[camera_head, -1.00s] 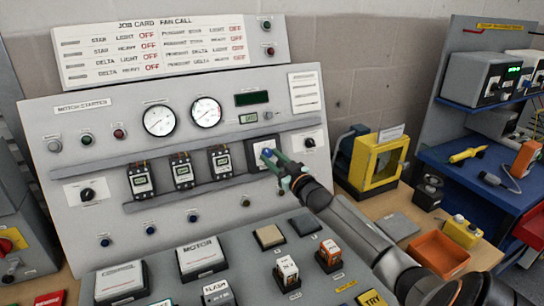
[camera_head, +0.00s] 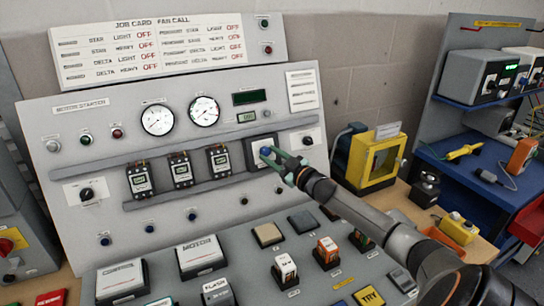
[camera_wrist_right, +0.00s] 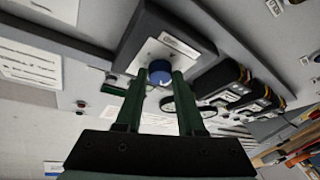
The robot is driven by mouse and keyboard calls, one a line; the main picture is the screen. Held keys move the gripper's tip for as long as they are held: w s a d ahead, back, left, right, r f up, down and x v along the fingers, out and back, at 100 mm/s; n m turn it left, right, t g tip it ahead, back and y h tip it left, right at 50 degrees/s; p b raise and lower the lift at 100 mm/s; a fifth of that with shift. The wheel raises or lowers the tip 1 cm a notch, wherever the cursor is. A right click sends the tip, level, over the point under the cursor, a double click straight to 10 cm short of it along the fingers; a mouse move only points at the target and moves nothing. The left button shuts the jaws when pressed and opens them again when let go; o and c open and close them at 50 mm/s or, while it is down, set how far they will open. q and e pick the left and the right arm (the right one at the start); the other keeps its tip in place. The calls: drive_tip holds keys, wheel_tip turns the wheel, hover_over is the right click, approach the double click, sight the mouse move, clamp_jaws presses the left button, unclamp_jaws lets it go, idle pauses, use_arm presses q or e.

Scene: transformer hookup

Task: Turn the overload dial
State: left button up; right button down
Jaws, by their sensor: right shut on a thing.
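The overload dial is a blue round knob (camera_head: 265,151) on a white plate in a dark square box (camera_head: 253,157), right of the row of breaker-like modules on the sloped panel. In the right wrist view the blue knob (camera_wrist_right: 159,75) sits between the tips of the two green fingers. My right gripper (camera_head: 272,154) is shut on the dial, with its arm coming in from the lower right. The fingers cover the knob's sides, and its pointer mark is hard to read. My left gripper is not in view.
Several black modules (camera_head: 183,170) stand left of the dial box. A black rotary knob (camera_head: 308,140) lies to its right. A yellow-framed box (camera_head: 374,160) stands on the right.

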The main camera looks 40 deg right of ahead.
drive_tip(key=c, duration=0.5)
unclamp_jaws()
drive_tip(key=shift+w+r, duration=0.1)
drive_tip(key=shift+s, duration=0.2)
drive_tip(key=shift+s+a+f, duration=0.1)
drive_tip(key=shift+s+f, duration=0.1)
drive_tip(key=shift+s, duration=0.45)
drive_tip(key=shift+s+a+f, duration=0.1)
drive_tip(key=shift+s, duration=2.65)
drive_tip(key=shift+s+a, duration=0.1)
drive_tip(key=shift+s, duration=2.6)
